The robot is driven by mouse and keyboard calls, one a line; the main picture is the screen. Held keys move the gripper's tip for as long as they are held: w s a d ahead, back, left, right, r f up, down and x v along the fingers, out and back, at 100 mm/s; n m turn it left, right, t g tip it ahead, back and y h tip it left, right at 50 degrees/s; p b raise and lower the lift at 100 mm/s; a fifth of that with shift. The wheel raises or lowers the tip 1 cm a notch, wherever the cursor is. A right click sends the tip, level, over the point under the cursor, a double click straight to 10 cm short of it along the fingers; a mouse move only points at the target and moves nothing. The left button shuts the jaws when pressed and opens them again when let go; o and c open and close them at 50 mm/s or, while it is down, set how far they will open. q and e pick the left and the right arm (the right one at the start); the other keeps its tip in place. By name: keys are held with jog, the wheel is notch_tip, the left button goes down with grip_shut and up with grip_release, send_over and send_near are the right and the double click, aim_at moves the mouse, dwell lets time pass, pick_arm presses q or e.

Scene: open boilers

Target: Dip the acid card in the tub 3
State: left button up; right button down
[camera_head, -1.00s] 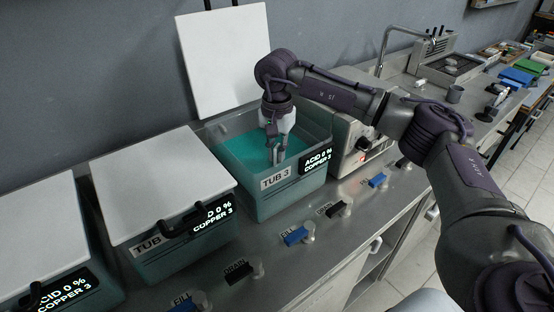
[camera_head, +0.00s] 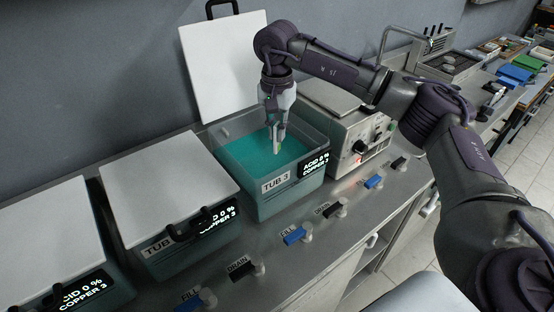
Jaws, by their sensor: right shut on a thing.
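Tub 3 (camera_head: 262,205) is a teal open-topped tub labelled "TUB 3" with a display reading "ACID 0 %, COPPER 3". Its white lid (camera_head: 224,70) stands raised behind it. Teal liquid (camera_head: 250,158) fills much of the tub. My right gripper (camera_head: 277,143) points down over the liquid, inside the tub's outline. It is shut on a small thin card (camera_head: 281,148), with a little greenish yellow showing by the fingertips. The card is mostly hidden by the fingers. I cannot tell whether its lower end touches the liquid. My left gripper is not in view.
Two tubs with closed white lids (camera_head: 165,180) (camera_head: 48,240) stand to the left. A grey control box (camera_head: 352,130) stands right of tub 3. Blue fill (camera_head: 294,236) and black drain handles (camera_head: 334,209) line the counter's front. The wall is close behind.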

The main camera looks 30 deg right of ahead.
jog(key=shift+r+p, duration=1.6)
jog(key=shift+r, duration=1.05)
jog(key=shift+f, duration=0.1)
